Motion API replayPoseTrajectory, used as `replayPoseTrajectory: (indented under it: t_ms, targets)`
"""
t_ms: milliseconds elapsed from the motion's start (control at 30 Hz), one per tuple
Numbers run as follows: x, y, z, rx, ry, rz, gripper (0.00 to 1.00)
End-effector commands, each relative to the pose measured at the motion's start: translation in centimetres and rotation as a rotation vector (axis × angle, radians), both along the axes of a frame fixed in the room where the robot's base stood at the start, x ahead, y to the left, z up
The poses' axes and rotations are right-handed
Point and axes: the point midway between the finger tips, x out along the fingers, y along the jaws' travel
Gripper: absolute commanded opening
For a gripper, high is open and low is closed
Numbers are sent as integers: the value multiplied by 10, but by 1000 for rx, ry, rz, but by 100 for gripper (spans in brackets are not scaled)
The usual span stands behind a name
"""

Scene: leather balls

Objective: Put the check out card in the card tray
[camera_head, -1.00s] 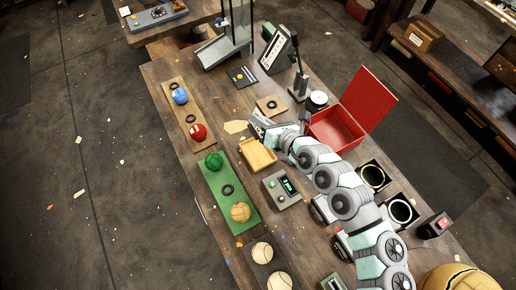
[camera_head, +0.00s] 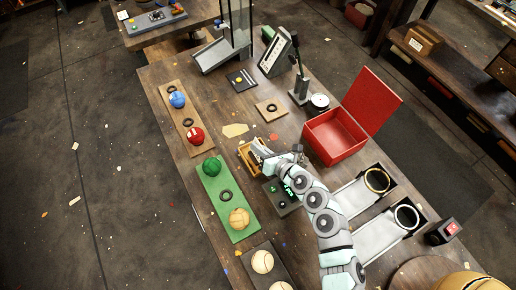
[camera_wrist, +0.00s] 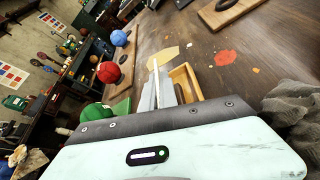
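The wooden card tray (camera_head: 243,148) is a small, light-brown box on the workbench. It is partly hidden by my gripper in the head view and shows just right of the fingers in the wrist view (camera_wrist: 185,80). My gripper (camera_head: 257,150) is low, at the tray's right side in the head view. In the wrist view my gripper (camera_wrist: 160,82) shows pale fingers close together, with a thin white edge between them. I cannot tell whether that edge is the check out card, and I see no card clearly elsewhere.
A green board (camera_head: 241,232) with balls lies in front of the tray. A wooden board with a red ball (camera_head: 195,135) and a blue ball (camera_head: 177,99) lies left. A green-lit device (camera_head: 281,199) sits close by under my arm. An open red box (camera_head: 333,137) stands right.

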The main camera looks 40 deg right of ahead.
Motion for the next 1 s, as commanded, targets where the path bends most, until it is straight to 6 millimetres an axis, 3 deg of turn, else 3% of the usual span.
replayPoseTrajectory:
  t_ms: [367,633,1000]
  targets:
    - [0,1,-5,0,0,1,0]
    - [0,0,-3,0,-1,0,24]
    - [-1,0,4,-1,0,-1,25]
